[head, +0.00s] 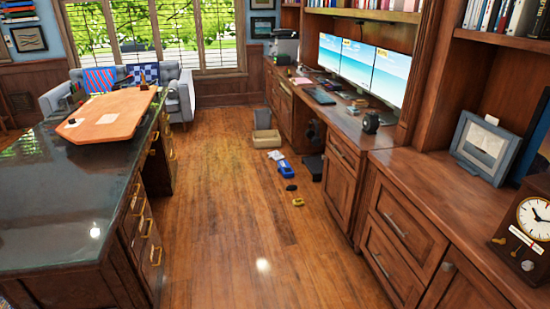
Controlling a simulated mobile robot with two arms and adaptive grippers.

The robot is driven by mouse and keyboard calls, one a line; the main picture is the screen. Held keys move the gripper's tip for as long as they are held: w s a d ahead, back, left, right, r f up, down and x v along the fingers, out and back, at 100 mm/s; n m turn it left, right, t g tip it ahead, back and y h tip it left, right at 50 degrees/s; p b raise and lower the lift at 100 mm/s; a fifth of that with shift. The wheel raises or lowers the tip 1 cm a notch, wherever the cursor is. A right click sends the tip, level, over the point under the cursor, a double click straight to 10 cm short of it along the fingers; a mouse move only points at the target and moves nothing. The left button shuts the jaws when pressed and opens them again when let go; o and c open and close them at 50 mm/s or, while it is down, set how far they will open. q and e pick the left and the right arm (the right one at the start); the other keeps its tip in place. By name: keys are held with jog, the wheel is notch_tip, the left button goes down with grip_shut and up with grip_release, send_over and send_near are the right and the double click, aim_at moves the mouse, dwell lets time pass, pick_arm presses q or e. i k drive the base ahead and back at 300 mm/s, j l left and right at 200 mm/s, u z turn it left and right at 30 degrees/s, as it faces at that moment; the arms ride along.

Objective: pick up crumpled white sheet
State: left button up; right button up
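A small pale, whitish item (276,155) lies on the wooden floor, just in front of the bins and beside a blue item. It could be the crumpled white sheet, but it is too small to tell for sure. Neither of my grippers is in the head view.
On the floor are a blue item (284,168), a dark item (291,187), a yellow item (298,202) and a grey-beige bin (266,138). A dark-topped desk (60,215) stands left, wood cabinets (400,215) right. The floor between (215,215) is clear.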

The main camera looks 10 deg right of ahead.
aim_at(276, 155)
jog(key=i+z, duration=0.1)
jog(key=i, duration=4.75)
